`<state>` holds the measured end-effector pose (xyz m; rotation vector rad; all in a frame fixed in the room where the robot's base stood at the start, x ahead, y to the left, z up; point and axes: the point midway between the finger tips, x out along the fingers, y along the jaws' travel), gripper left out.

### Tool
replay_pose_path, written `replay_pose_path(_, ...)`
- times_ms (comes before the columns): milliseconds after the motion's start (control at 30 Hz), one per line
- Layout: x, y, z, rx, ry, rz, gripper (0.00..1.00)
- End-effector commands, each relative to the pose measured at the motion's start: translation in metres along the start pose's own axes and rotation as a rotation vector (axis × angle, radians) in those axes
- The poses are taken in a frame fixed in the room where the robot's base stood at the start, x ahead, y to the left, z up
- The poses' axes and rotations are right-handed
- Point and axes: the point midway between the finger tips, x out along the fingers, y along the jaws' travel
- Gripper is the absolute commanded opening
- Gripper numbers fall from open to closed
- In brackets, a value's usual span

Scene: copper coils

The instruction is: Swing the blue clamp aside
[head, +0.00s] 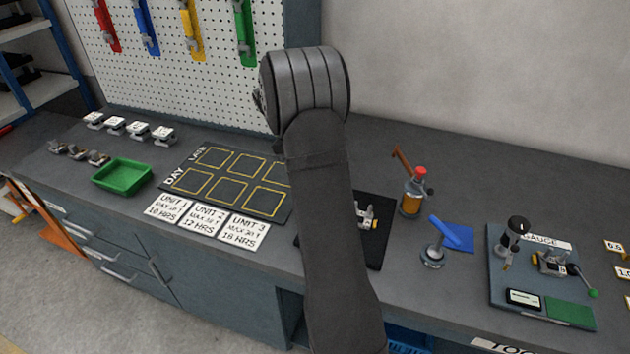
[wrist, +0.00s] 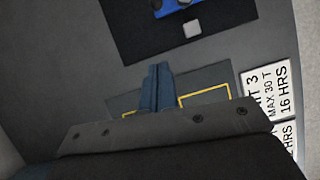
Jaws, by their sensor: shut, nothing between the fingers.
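A blue part with metal bits (wrist: 178,6) shows at the top edge of the wrist view, on a black mat, mostly cut off; I cannot tell which blue piece is the clamp. My gripper (wrist: 156,72) is shut and empty, its fingers together over the bench near the yellow-outlined board, apart from the blue part. In the head view my arm hides the gripper.
The black mat (head: 379,249) with a metal fixture (head: 367,217) is partly behind my arm. An amber bottle with a red top (head: 413,193) stands beside it. A gauge plate (head: 508,277) lies right. Left are the yellow-outlined board (head: 180,184), unit cards and a green tray (head: 122,178).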

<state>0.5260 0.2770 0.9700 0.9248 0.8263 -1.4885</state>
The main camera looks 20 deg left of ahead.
Motion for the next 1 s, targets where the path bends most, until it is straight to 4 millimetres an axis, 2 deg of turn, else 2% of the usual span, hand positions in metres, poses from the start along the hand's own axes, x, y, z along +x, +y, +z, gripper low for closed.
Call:
replay_pose_path(133,-0.028,0.001,0.0,0.0,0.002,0.001,0.0)
replay_pose_path(333,-0.047,0.002,0.0,0.0,0.0,0.0,0.0)
replay_pose_path(867,-0.049,0.002,0.0,0.0,-0.001,-0.001,0.0)
replay_pose_path(1000,-0.045,0.002,0.0,-0.001,-0.001,-0.001,0.0)
